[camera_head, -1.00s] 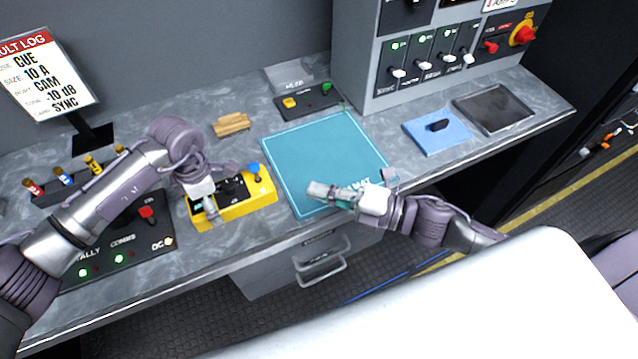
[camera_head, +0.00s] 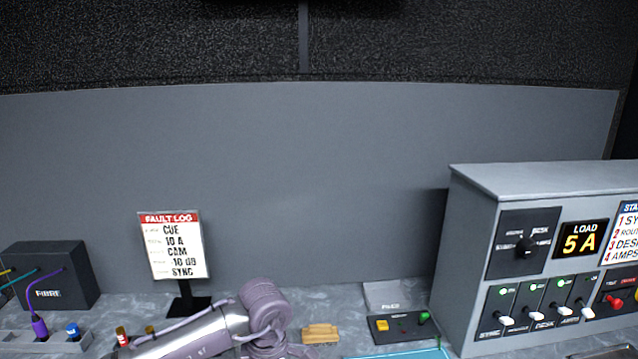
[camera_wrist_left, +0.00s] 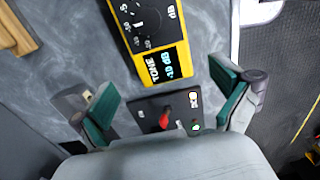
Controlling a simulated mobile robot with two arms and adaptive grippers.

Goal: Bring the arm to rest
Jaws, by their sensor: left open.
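My left arm (camera_head: 210,335) comes in low in the head view, and its gripper is cut off below the bottom edge. In the left wrist view my left gripper (camera_wrist_left: 165,100) is open and empty, with green pads on both fingers. Between and beyond the fingers lie a yellow tone box (camera_wrist_left: 158,62) with a dial and a dark panel (camera_wrist_left: 150,112) with a red switch. The fingers appear apart from both. My right arm and gripper are not in view.
A fault log sign (camera_head: 172,245) stands at the back of the counter. A grey rack (camera_head: 480,190) with switches and a "LOAD 5 A" display is at right. A fibre box (camera_head: 50,275) is at left. A wooden block (camera_head: 320,334) and small switch panel (camera_head: 402,326) lie between.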

